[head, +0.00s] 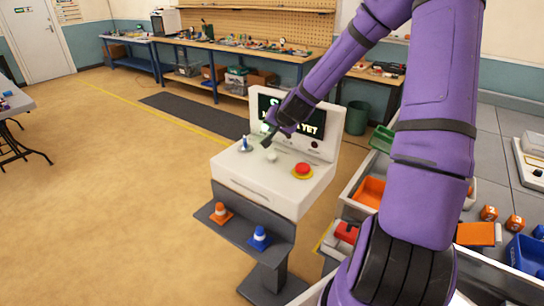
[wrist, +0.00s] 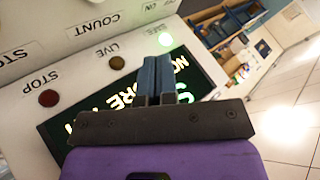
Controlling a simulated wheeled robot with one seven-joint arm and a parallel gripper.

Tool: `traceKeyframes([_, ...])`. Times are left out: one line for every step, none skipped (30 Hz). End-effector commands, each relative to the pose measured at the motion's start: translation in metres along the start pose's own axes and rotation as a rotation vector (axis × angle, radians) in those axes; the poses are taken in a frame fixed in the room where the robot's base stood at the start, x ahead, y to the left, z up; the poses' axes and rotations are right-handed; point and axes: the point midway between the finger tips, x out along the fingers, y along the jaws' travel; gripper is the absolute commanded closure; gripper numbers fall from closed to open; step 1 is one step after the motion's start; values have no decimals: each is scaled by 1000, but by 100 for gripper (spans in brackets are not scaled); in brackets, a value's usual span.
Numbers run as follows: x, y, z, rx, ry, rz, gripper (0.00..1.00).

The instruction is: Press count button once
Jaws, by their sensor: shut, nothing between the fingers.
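The white console (head: 262,182) has a sloping panel with a pale round button (head: 271,156) in its middle, probably the count button. In the wrist view a COUNT label (wrist: 92,25) is upside down at the top; no button shows beside it there. A red button on a yellow base (head: 302,170) sits to the pale button's right. My gripper (head: 267,140) is over the panel in front of the screen, above and slightly left of the pale button and seemingly apart from it. Its blue fingers (wrist: 158,80) are shut and empty.
The console's upright screen (head: 310,118) is partly covered by my arm. Lamps beside it include a red one (wrist: 48,98), an amber one (wrist: 117,62) and a lit green one (wrist: 165,39). A small lever (head: 245,144) stands at the panel's left.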

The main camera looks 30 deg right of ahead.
Motion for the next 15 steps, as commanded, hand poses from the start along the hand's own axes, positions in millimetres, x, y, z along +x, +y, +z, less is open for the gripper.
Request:
traceKeyframes([5,4,4,3,-4,0,100])
traceKeyframes([8,6,7,3,-4,0,100])
traceKeyframes([11,8,9,3,-4,0,100])
traceKeyframes([14,10,11,3,-4,0,100])
traceKeyframes([17,12,13,3,-4,0,100])
traceKeyframes([20,15,16,3,-4,0,100])
traceKeyframes([23,17,18,4,-4,0,100])
traceKeyframes([26,18,19,4,-3,0,100])
traceKeyframes([29,21,22,4,-4,0,100])
traceKeyframes([31,23,24,3,-3,0,100])
traceKeyframes([33,24,25,1,-2,0,100])
traceKeyframes([36,26,27,1,-2,0,100])
traceKeyframes([38,28,28,2,-3,1,100])
traceKeyframes([40,29,30,2,-2,1,100])
traceKeyframes([42,30,31,1,-1,1,100])
